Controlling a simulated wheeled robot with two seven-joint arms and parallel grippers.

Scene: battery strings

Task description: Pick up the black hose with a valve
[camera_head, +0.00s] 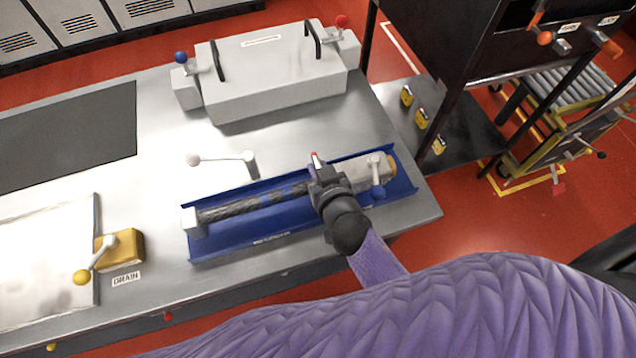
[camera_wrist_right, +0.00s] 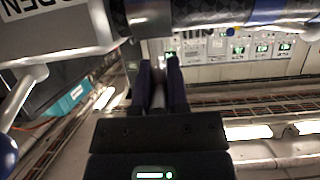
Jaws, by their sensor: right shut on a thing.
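The black hose (camera_head: 240,207) with blue bands has pale grey end blocks and lies lengthwise along the blue tray (camera_head: 270,238). Its valve (camera_head: 359,172) is at the right end, with a lever ending in a blue ball (camera_head: 377,192). My right gripper (camera_head: 322,178) is shut on the hose just left of the valve and hides part of it. I cannot tell whether the hose is clear of the tray floor. In the right wrist view the hose (camera_wrist_right: 220,14) crosses the top, beside the valve block (camera_wrist_right: 60,30). My left gripper is not in view.
A white box with two black handles (camera_head: 270,72) stands at the back of the metal table (camera_head: 155,120). A white-knobbed lever (camera_head: 222,159) stands behind the tray. A yellow valve block (camera_head: 122,248) is at the left. A dark rack (camera_head: 430,50) stands to the right.

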